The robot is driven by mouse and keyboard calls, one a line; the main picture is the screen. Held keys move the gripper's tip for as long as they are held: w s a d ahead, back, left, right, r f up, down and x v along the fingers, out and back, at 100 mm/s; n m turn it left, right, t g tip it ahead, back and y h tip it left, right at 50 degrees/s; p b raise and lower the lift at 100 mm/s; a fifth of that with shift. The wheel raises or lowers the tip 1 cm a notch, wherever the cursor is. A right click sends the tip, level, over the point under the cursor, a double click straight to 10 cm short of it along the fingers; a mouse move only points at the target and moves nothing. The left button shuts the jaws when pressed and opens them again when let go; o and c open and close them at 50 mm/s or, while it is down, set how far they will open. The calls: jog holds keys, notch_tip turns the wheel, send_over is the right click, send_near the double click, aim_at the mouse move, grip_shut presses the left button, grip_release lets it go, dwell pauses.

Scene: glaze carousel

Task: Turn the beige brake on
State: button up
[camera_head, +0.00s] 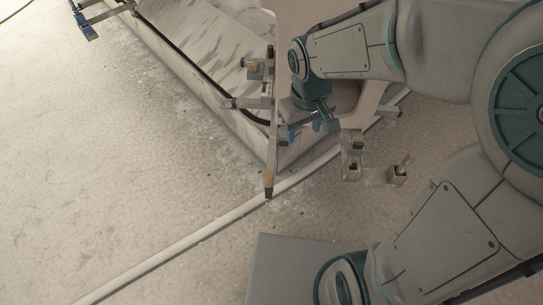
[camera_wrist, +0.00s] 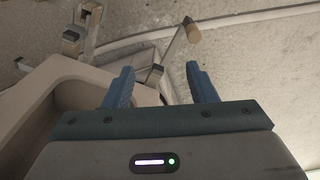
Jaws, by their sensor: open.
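My gripper (camera_wrist: 162,82) shows in the wrist view with its two blue fingers apart and nothing between them. In the head view my gripper (camera_head: 317,126) is partly hidden by my own wrist. A grey lever with a beige tip (camera_head: 268,187) hangs down to the left of it in the head view. What looks like the same beige-tipped lever (camera_wrist: 193,33) shows beyond the fingers in the wrist view, apart from them. I cannot tell for sure that this is the beige brake, or whether it is on or off.
A marbled slab with a dark edge (camera_head: 190,55) fills the back. Small beige-and-metal fittings (camera_head: 352,170) stand right of my gripper. A pale pipe (camera_head: 180,248) runs across the floor. A beige curved body (camera_wrist: 60,85) lies close at left in the wrist view. Floor at left is clear.

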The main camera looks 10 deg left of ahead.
aim_at(268, 180)
jog(key=a+f+n+b, duration=0.1)
jog(key=a+f+b, duration=0.1)
jog(key=f, duration=0.2)
jog(key=a+f+n+b, duration=0.1)
jog(key=a+f+b, duration=0.1)
jog(key=f, duration=0.3)
jog(key=a+f+n+g+b, duration=0.1)
jog(key=a+f+b, duration=0.1)
jog(key=a+f, duration=0.2)
jog(key=shift+a+f+b, duration=0.15)
jog(key=shift+f+b, duration=0.2)
jog(key=shift+f, duration=0.1)
notch_tip(268, 180, down, 13)
jog(key=b, duration=0.5)
jog(key=shift+f, duration=0.2)
grip_shut()
